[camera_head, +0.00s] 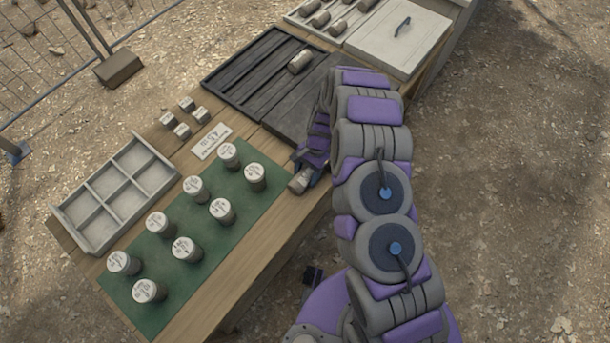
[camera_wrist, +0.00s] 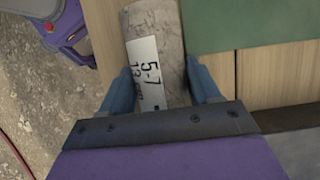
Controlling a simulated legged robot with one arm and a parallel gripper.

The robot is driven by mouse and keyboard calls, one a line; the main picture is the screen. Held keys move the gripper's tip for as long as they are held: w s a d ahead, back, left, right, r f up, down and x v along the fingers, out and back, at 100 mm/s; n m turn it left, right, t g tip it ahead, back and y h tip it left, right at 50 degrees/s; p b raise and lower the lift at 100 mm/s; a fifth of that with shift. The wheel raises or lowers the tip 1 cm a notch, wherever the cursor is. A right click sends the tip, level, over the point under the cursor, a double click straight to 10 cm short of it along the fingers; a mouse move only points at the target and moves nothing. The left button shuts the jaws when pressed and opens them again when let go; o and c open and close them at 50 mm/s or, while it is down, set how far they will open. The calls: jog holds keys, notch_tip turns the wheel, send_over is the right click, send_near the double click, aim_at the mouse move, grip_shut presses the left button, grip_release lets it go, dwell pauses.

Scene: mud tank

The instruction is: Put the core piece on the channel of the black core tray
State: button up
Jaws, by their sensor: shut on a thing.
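My gripper (camera_wrist: 163,90) is shut on a core piece (camera_wrist: 156,30), a grey-brown stone cylinder with a white label reading "5-7". In the head view the held core piece (camera_head: 301,181) shows at the table's right edge, beside the green mat. The black core tray (camera_head: 242,72) lies farther back on the table, with long parallel channels. Another core piece (camera_head: 300,62) lies in the tray near its far right part. Whether the held piece touches the table cannot be told.
Several labelled cylinders (camera_head: 221,211) stand on the green mat (camera_head: 208,262). A grey compartment tray (camera_head: 84,193), a sign card (camera_head: 210,141) and several small labelled blocks (camera_head: 182,131) are at the left. A white lidded box (camera_head: 398,38) and a tray of cores (camera_head: 297,16) are at the back.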

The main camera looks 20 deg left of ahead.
aim_at(304, 173)
grip_shut()
jog(key=shift+w+r, duration=0.1)
jog(key=shift+r, duration=0.4)
notch_tip(304, 173, up, 3)
jog(key=shift+a+f+p, duration=0.1)
jog(key=shift+p, duration=0.5)
jog(key=s+d+p, duration=0.1)
jog(key=s+d, duration=0.3)
jog(key=s, duration=0.3)
jog(key=s+d+r+p, duration=0.1)
jog(key=s+d, duration=0.3)
jog(key=s, duration=0.2)
jog(key=shift+s+d+r, duration=0.15)
jog(key=shift+s+d, duration=0.05)
jog(key=shift+s, duration=0.2)
jog(key=w+d+r+n+h, duration=0.1)
jog(key=w+d+r+n, duration=0.15)
jog(key=w+r, duration=0.45)
jog(key=w+d+r+n, duration=0.1)
jog(key=w+d+r, duration=0.3)
jog(key=w, duration=0.5)
jog(key=w+d+r, duration=0.3)
jog(key=d+r, duration=0.3)
jog(key=r, duration=0.1)
jog(key=w+d+r+n, duration=0.1)
jog(key=w+d+r, duration=0.2)
jog(key=d+r, duration=0.2)
notch_tip(304, 173, up, 3)
jog(key=shift+w+d+h, duration=0.3)
jog(key=shift+d+h, duration=0.1)
